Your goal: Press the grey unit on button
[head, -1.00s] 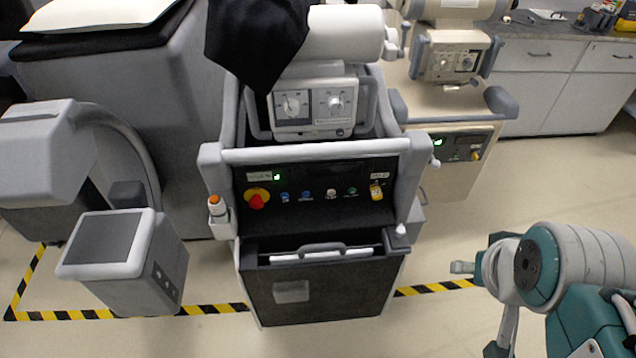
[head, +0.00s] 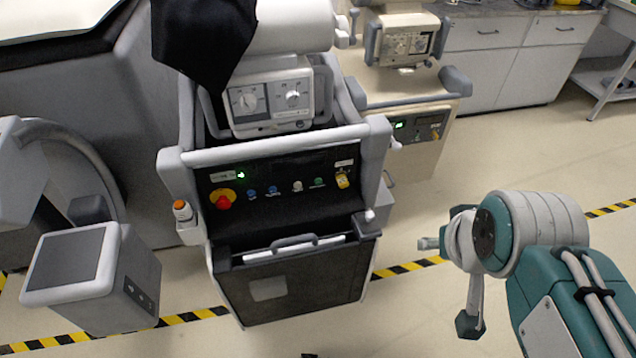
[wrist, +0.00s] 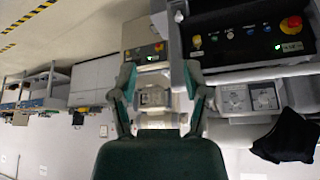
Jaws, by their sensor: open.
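The grey cart (head: 262,148) stands in the middle of the head view. Its black control panel (head: 285,207) has a red knob on a yellow base (head: 222,199), two blue buttons (head: 273,191), a white button (head: 297,186), a green button (head: 319,182) and a yellow switch (head: 342,181). The labels are too small to read, so I cannot tell which is the on button. The panel also shows upside down in the wrist view (wrist: 250,38). My gripper (wrist: 160,72) is open and empty, to the right of the cart and apart from it.
A beige cart (head: 420,100) with a green light stands behind, to the right. A grey monitor unit (head: 75,262) stands at the left. A dark cloth (head: 203,45) hangs over the grey cart's top. Floor between my arm and the grey cart is clear.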

